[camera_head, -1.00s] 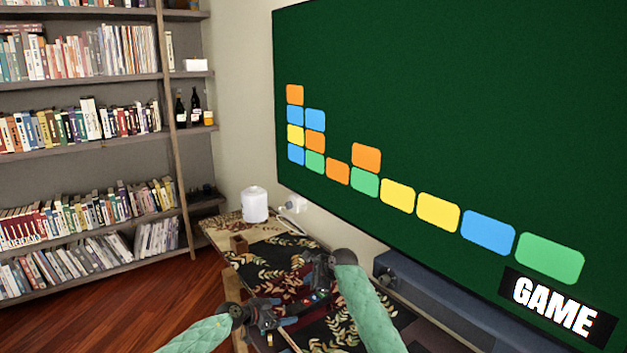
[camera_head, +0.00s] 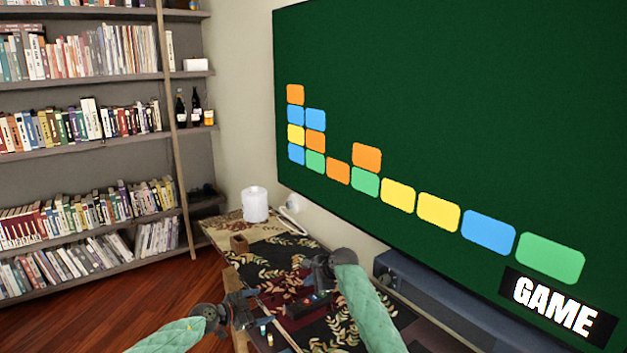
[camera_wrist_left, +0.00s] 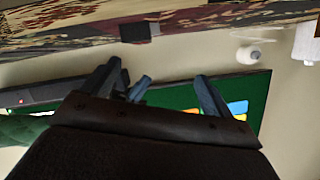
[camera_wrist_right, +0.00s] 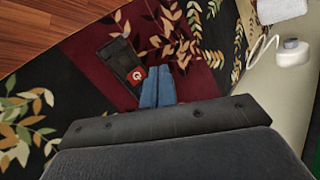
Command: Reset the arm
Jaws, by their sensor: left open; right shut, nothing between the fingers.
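My left gripper (camera_head: 252,300) is at the near left edge of the cloth-covered table in the head view. Its two fingers stand apart with nothing held between them in the left wrist view (camera_wrist_left: 158,84). My right gripper (camera_head: 308,263) is over the table, to the right of the left one and a little farther back. In the right wrist view its fingers (camera_wrist_right: 157,76) are together and empty. A dark flat device with a red mark (camera_wrist_right: 126,62) lies on the cloth just beyond those fingers.
The table (camera_head: 222,232) bears a leaf-patterned cloth, a small brown block (camera_head: 239,243) and a white canister (camera_head: 255,205). A large green screen (camera_head: 440,110) stands along the right, with a dark bar (camera_head: 425,290) below it. Bookshelves (camera_head: 80,165) stand left. Open wooden floor (camera_head: 150,300) lies left of the table.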

